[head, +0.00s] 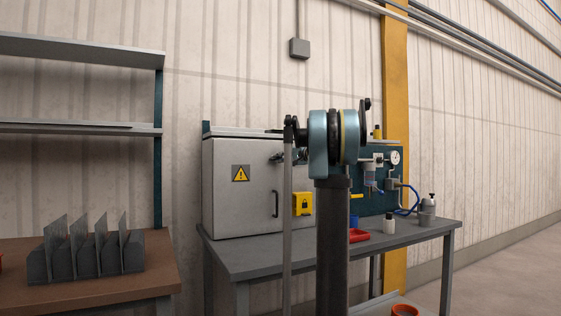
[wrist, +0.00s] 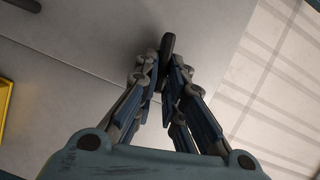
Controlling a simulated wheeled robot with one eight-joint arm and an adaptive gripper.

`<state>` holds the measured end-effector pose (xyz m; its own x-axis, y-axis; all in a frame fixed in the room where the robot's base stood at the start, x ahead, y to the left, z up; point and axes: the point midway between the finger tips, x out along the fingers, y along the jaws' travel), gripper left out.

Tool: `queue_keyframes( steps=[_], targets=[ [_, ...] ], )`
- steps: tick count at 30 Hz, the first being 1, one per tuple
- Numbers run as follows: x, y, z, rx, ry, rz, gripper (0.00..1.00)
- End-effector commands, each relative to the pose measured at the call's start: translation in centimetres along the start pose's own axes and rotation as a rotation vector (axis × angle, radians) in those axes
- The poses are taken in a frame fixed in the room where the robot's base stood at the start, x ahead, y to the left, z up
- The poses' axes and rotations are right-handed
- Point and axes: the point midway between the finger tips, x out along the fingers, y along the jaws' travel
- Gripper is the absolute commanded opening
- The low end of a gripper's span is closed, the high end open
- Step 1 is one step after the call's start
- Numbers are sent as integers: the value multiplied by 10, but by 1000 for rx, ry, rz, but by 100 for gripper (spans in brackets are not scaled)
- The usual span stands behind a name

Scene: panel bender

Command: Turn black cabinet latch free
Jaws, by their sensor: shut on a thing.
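The grey cabinet (head: 228,208) stands on the workbench, its door facing me and apparently closed. Its black latch (wrist: 168,43) shows in the wrist view as a dark bar sticking out beyond my fingertips. My gripper (wrist: 164,78) is shut on the latch, with the two fingers close on either side of it. In the head view my gripper (head: 277,157) is small at the door's upper right, partly behind my arm. The latch's base is hidden by the fingers, and its exact angle on the door is hard to tell.
A dark door handle (head: 275,203) and a yellow lock box (head: 302,204) are below the gripper. The grey bench (head: 260,262) carries a red tray (head: 359,236) and bottles to the right. A brown table (head: 110,275) with upright plates stands left.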

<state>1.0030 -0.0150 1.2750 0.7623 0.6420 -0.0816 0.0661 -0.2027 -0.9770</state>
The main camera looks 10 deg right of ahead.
Motion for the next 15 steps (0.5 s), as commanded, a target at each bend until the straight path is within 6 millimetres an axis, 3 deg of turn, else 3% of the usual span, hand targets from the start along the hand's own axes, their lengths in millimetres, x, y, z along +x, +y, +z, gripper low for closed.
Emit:
queue_keyframes(
  steps=[15],
  targets=[
    [-1, 7, -3, 199, 7, -80, 0]
  ],
)
